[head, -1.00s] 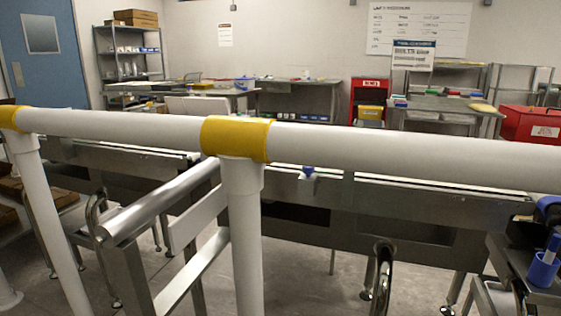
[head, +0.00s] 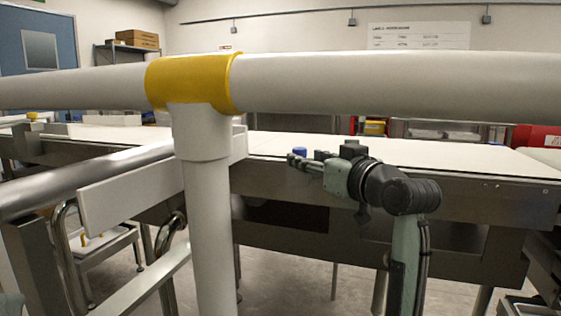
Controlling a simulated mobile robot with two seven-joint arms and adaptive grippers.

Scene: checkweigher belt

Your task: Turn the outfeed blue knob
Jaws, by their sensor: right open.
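A small blue knob (head: 299,151) shows at the front edge of the conveyor belt (head: 400,153), near the middle of the head view. Only its upper part shows; my gripper's fingers hide the rest. My right gripper (head: 303,163) is open, reaching in from the right with its dark fingers pointing left, just in front of and below the knob in the picture. I cannot tell whether the fingers touch the knob. My left gripper is not in view.
A thick white rail (head: 400,85) with a yellow collar (head: 190,80) crosses the view in front of the belt. Its white post (head: 208,230) stands left of my right arm. A metal roller frame (head: 90,180) is at left. A red box (head: 537,137) is at far right.

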